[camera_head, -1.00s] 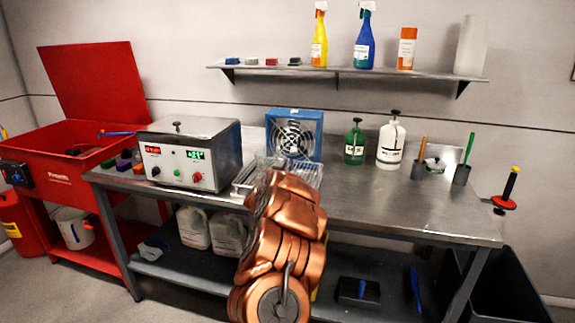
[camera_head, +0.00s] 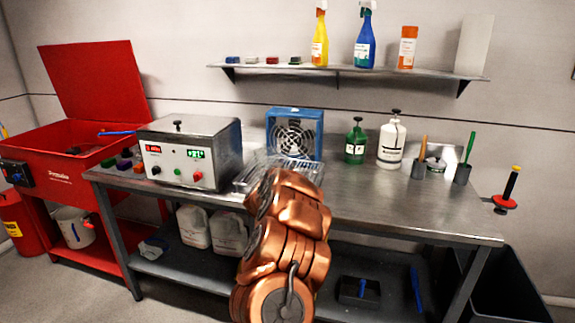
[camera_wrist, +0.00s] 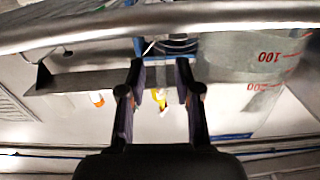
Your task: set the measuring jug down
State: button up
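The measuring jug (camera_wrist: 265,65) shows in the wrist view as a clear wall with red 100 and 200 marks, right of the fingers. A pale curved band crosses the top of that view; I cannot tell if it is the jug's rim. My gripper (camera_wrist: 160,68) has its two dark fingers apart, with a gap through which the yellow bottle shows. I cannot tell whether they grip a clear part of the jug. In the head view my copper arm hides the gripper. A faint clear shape shows by the wire rack (camera_head: 300,170), too blurred to name.
The steel bench (camera_head: 360,205) has free room right of my arm. A heated bath (camera_head: 188,155) stands left, a blue fan (camera_head: 294,135) behind. Green (camera_head: 355,143) and white (camera_head: 391,143) pump bottles and two tool cups stand at the back right. A shelf (camera_head: 340,72) hangs above.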

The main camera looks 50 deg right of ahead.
jog(key=b+v, duration=0.1)
jog(key=v, duration=1)
